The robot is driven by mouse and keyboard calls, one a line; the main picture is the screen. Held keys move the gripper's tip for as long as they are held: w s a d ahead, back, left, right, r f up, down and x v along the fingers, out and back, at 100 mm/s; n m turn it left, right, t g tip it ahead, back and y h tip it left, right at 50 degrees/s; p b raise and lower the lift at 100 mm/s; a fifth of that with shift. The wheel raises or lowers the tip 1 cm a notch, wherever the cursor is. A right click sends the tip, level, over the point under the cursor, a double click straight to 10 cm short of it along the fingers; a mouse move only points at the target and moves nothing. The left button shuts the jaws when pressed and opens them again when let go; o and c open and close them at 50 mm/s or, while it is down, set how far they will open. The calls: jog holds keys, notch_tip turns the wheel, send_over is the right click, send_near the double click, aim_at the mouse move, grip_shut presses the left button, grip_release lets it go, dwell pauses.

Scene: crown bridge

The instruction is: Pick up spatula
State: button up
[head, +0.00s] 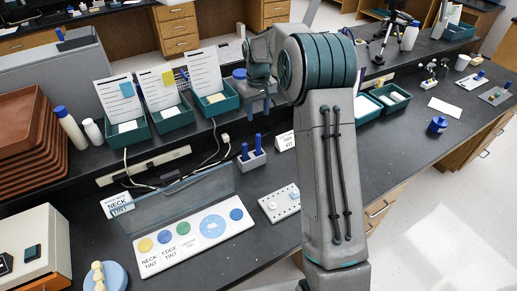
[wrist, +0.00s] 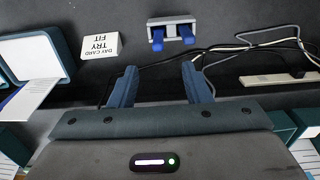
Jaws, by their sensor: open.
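No spatula is plainly recognisable. A small grey holder (head: 252,160) with two upright blue handles (head: 258,141) stands on the black bench, left of the TRY FIT card; whether one handle belongs to a spatula I cannot tell. In the wrist view, the holder (wrist: 173,32) and its blue handles (wrist: 186,35) lie beyond my fingertips, towards the top. My gripper (wrist: 159,67) is open, with nothing between its blue fingers. In the head view, my gripper (head: 264,104) hangs behind and above the holder, apart from it.
The TRY FIT card (head: 285,141) stands beside the holder. A tint panel (head: 195,229) and a white block with small pegs (head: 279,203) lie in front. Teal bins with papers (head: 216,104) line the raised shelf. Cables (head: 180,172) run behind. My arm hides part of the bench.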

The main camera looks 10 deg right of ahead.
jog(key=shift+w+f, duration=0.4)
jog(key=shift+f, duration=0.2)
jog(key=shift+w+f, duration=0.35)
jog(key=shift+f, duration=0.2)
jog(key=p, duration=0.1)
send_near(258, 152)
jog(key=shift+w+f, duration=0.55)
jog(key=shift+w, duration=0.25)
jog(key=shift+s+d+f+p, duration=0.15)
jog(key=shift+f+p, duration=1.1)
jog(key=shift+f, duration=1.4)
grip_shut()
